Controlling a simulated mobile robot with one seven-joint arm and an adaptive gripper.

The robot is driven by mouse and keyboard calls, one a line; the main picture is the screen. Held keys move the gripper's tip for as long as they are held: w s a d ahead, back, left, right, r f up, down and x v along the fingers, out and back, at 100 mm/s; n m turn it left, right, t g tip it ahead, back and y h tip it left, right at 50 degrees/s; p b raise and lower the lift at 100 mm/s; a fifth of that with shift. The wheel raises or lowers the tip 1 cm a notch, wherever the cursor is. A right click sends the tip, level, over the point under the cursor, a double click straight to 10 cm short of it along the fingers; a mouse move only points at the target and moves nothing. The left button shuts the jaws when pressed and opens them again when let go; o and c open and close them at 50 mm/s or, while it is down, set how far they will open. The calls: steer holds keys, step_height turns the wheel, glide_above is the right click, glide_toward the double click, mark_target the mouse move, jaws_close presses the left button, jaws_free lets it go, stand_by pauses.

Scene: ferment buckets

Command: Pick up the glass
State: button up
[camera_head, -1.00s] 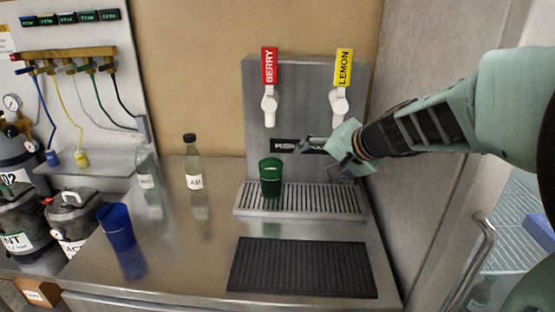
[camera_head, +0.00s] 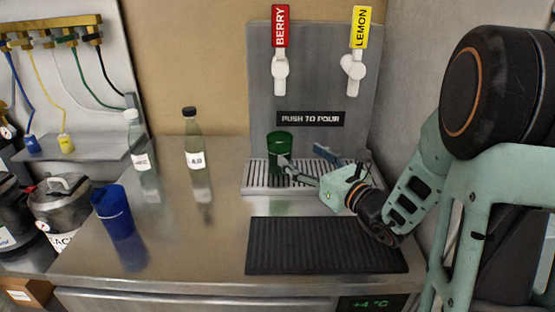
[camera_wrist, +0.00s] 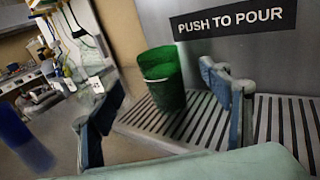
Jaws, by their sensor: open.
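The green glass (camera_head: 280,144) stands upright on the metal drip tray (camera_head: 256,176), below the berry tap. In the wrist view the green glass (camera_wrist: 162,77) is ahead of my gripper, between the lines of its two fingers but beyond their tips. My gripper (camera_head: 306,164) is open and empty, just right of the glass and near the tray, with one finger overlapping the glass's lower part in the head view. In the wrist view my gripper's two fingers (camera_wrist: 165,95) are spread wide. I cannot tell whether a finger touches the glass.
A blue cup (camera_head: 113,212) and two labelled bottles, one clear (camera_head: 143,160) and one greenish (camera_head: 196,155), stand on the counter at left. A black ribbed mat (camera_head: 325,246) lies in front of the tray. Berry (camera_head: 280,65) and lemon (camera_head: 354,68) taps hang above.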

mark_target(288, 146)
steer(key=x, duration=0.4)
steer(key=shift+w+a, duration=0.25)
steer(key=shift+w, duration=0.05)
steer(key=shift+r+x, duration=0.2)
steer(key=shift+x, duration=1.15)
steer(key=shift+r+x, duration=0.2)
steer(key=shift+x, duration=1.1)
steer(key=shift+c, duration=0.6)
steer(key=shift+r, duration=0.1)
jaws_close()
